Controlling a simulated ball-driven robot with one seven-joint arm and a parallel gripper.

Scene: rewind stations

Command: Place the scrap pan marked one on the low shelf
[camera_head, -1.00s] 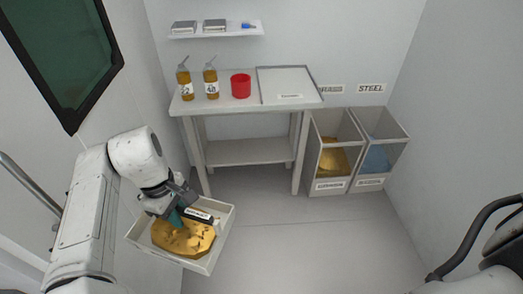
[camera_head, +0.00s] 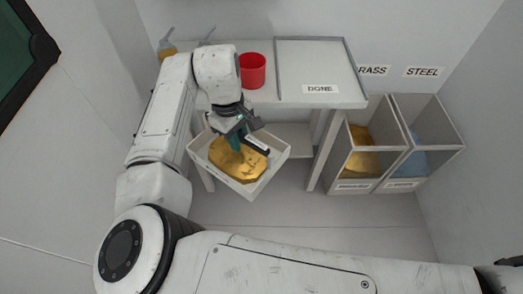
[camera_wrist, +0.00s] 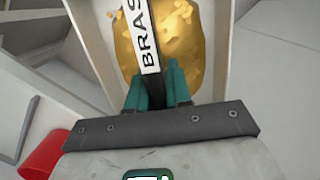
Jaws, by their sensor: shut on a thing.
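The scrap pan (camera_head: 222,181) is a shallow pale box with gold-coloured scrap (camera_head: 232,163) in it. A dark handle bar with a white label (camera_head: 256,145) crosses it. In the wrist view the label (camera_wrist: 146,40) shows "BRAS", cut off by the frame; I see no "one". My gripper (camera_head: 240,138) is shut on the handle bar, its teal fingers (camera_wrist: 160,88) on both sides of it. The pan hangs in front of the bench. The low shelf (camera_head: 294,136) shows under the bench to the right of the pan; the rest of it is hidden.
The bench top holds a red cup (camera_head: 252,70), a tray (camera_head: 315,60) marked "DONE" and bottles partly hidden by my arm. Right of the bench stand two bins, one with gold scrap (camera_head: 362,160), one with blue material (camera_head: 415,160). The floor in front is clear.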

